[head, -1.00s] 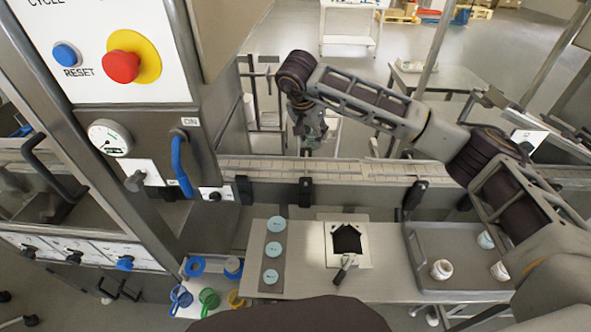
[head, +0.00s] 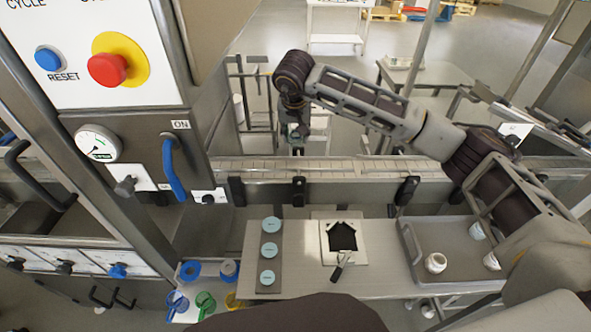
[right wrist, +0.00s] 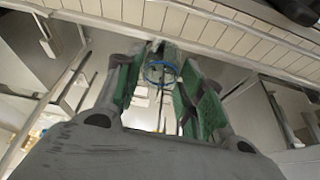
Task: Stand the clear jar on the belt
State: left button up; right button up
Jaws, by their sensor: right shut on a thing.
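My right gripper (head: 297,136) hangs at the far edge of the belt (head: 335,171) in the head view. In the right wrist view the gripper (right wrist: 160,85) has its green-padded fingers shut on a clear jar (right wrist: 161,70) with a blue ring. The jar shows between the fingertips, close to the pale slatted belt (right wrist: 225,35). I cannot tell whether it touches the belt. In the head view the gripper mostly hides the jar. My left gripper is not in view.
A tray (head: 440,268) with several white jars stands at the front right. Teal lids (head: 270,250) sit in a row on the bench. The machine panel with a red button (head: 107,70) rises at the left. The belt stretch right of the gripper looks clear.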

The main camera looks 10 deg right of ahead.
aim_at(296, 147)
jog(key=shift+n, duration=0.3)
jog(key=shift+f, duration=0.55)
notch_tip(296, 147, down, 4)
jog(key=shift+f+p, duration=0.1)
jog(key=shift+p, duration=0.25)
jog(key=shift+f, duration=0.95)
notch_tip(296, 147, down, 2)
jog(key=shift+f, duration=0.2)
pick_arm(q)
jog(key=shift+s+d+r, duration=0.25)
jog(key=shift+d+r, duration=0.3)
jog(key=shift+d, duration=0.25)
pick_arm(e)
jog(key=shift+f, duration=0.2)
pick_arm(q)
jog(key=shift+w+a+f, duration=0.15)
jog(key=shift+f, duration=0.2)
pick_arm(e)
jog(key=shift+f, duration=0.35)
